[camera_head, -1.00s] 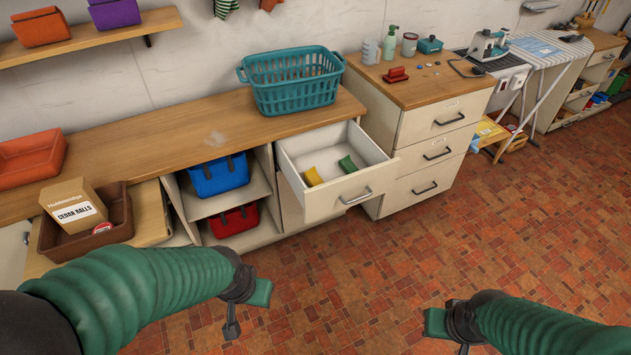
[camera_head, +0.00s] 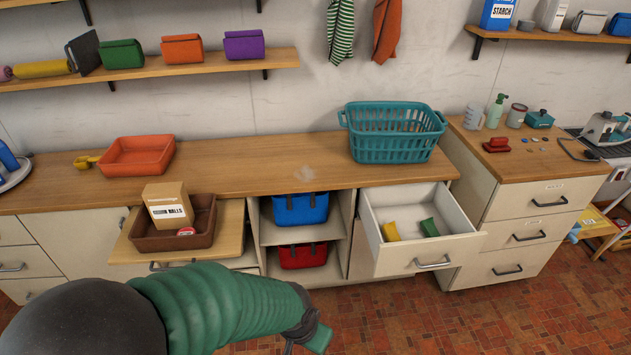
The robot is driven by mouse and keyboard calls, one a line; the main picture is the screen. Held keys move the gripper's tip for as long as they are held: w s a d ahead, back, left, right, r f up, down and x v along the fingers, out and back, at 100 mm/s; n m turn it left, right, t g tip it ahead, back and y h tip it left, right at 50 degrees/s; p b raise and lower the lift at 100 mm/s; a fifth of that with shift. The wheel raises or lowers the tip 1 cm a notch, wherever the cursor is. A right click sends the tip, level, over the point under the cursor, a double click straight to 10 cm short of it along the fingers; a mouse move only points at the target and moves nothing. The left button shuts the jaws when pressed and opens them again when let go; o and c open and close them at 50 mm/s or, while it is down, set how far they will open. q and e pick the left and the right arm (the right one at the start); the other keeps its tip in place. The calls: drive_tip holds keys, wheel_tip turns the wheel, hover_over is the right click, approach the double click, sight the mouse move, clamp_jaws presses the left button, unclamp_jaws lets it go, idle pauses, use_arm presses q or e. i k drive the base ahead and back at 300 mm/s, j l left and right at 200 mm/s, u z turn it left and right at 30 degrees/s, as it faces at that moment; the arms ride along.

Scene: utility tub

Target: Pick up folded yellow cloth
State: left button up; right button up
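A small folded yellow cloth (camera_head: 391,231) lies in the open white drawer (camera_head: 412,259), toward its left side. A similar green piece (camera_head: 429,227) lies to its right in the same drawer, apart from it. My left gripper (camera_head: 306,341) is at the bottom edge of the view, in front of the cabinet and to the lower left of the drawer, away from the cloth. Its fingertips are partly cut off, so I cannot tell whether it is open. My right gripper is out of view.
A teal basket (camera_head: 394,133) stands on the counter behind the drawer. A brown tray (camera_head: 201,225) with a carton (camera_head: 168,205) rests on a pulled-out board at left. Blue (camera_head: 301,209) and red (camera_head: 303,256) bins fill the open shelves.

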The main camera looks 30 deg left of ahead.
sight(389, 230)
drive_tip(key=i+l+u, duration=0.4)
drive_tip(key=i+l, duration=0.45)
drive_tip(key=i, duration=0.25)
drive_tip(key=i+l+u, duration=0.35)
drive_tip(key=i+l, duration=0.6)
drive_tip(key=l, duration=0.25)
